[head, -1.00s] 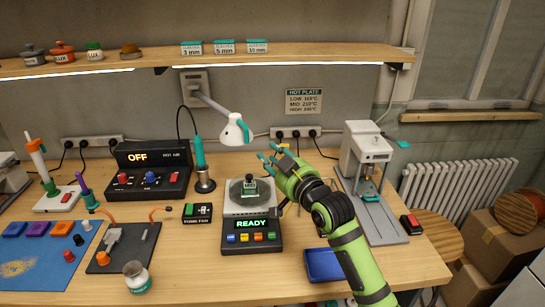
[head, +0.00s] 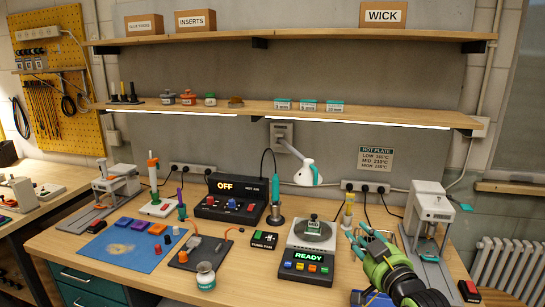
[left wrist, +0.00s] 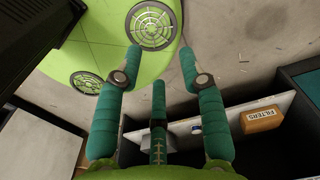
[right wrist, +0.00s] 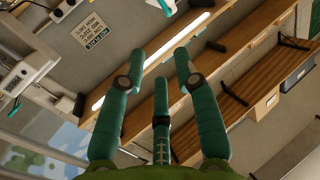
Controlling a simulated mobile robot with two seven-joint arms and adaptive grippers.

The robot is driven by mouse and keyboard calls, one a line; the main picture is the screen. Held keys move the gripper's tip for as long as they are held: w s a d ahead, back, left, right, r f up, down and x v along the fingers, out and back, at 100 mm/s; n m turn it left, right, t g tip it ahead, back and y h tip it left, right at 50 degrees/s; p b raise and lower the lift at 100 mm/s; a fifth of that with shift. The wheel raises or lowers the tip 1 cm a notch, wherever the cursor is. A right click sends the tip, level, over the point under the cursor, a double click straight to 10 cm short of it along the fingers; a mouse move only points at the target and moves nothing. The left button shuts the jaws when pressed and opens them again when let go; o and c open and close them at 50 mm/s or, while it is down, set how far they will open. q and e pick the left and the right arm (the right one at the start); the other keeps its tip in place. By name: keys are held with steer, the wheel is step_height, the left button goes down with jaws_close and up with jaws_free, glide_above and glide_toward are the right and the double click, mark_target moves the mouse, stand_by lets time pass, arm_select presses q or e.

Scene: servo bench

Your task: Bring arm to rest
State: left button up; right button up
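My right gripper (head: 362,242) is in the lower right of the head view, on its green arm, to the right of the hot plate (head: 310,236) whose display reads READY. In the right wrist view its teal fingers (right wrist: 160,65) are spread apart with nothing between them; shelves and wall lie beyond. My left gripper does not show in the head view. In the left wrist view its teal fingers (left wrist: 160,65) are spread and empty, above the floor and my green base.
A press (head: 430,215) stands right of my right gripper. The hot air station (head: 232,196), a soldering iron, a blue mat (head: 122,244) and a glass jar (head: 206,276) occupy the bench. Shelves (head: 380,117) run above. An open drawer with a FILTERS box (left wrist: 262,119) lies near my left gripper.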

steer(key=s+a+f+g, duration=0.2)
steer(key=s+f+g, duration=0.3)
steer(key=f, duration=0.8)
steer(key=s+f+g+h, duration=0.3)
steer(key=s+f, duration=0.5)
steer(key=s, duration=0.8)
steer(key=s+f+g, duration=0.6)
steer(key=s+f, duration=0.2)
steer(key=s, duration=0.7)
steer(key=s+d+f+g, duration=0.1)
steer(key=s+f, duration=0.2)
steer(key=f, duration=2.2)
arm_select(q)
steer(key=shift+t, duration=0.3)
steer(key=w, duration=0.2)
steer(key=w+f+b, duration=0.1)
steer(key=w, duration=0.1)
steer(key=shift+w+a, duration=0.15)
steer(key=shift+w, duration=0.1)
arm_select(e)
steer(key=s+d+f+g, duration=0.1)
steer(key=s+d+f, duration=0.1)
steer(key=s+f, duration=1)
steer(key=s, duration=0.3)
steer(key=shift+d+h, duration=0.3)
